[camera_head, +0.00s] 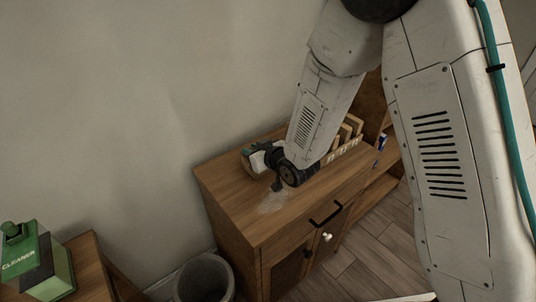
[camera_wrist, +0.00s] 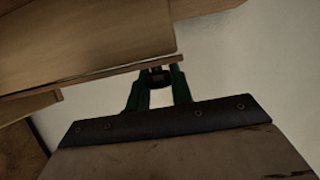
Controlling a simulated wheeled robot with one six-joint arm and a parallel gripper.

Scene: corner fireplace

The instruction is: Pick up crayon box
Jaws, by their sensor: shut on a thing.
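My gripper (camera_head: 254,154) is at the back left of the wooden cabinet top, low over it. In the wrist view my gripper (camera_wrist: 158,78) shows its two green fingers reaching away, with a small dark thing between their tips. They are shut on it. I cannot make out a crayon box for sure in either view. In the head view a small tan edge shows at the gripper's far end, mostly hidden by the gripper. Whether the held thing touches the cabinet top cannot be told.
The wooden cabinet (camera_head: 232,193) has a pale smudge on top. Several upright tan pieces (camera_head: 346,137) stand behind my arm at the right. A grey bin (camera_head: 204,278) stands at the front left. A green cleaner container (camera_head: 40,262) sits on another wooden surface (camera_head: 92,268).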

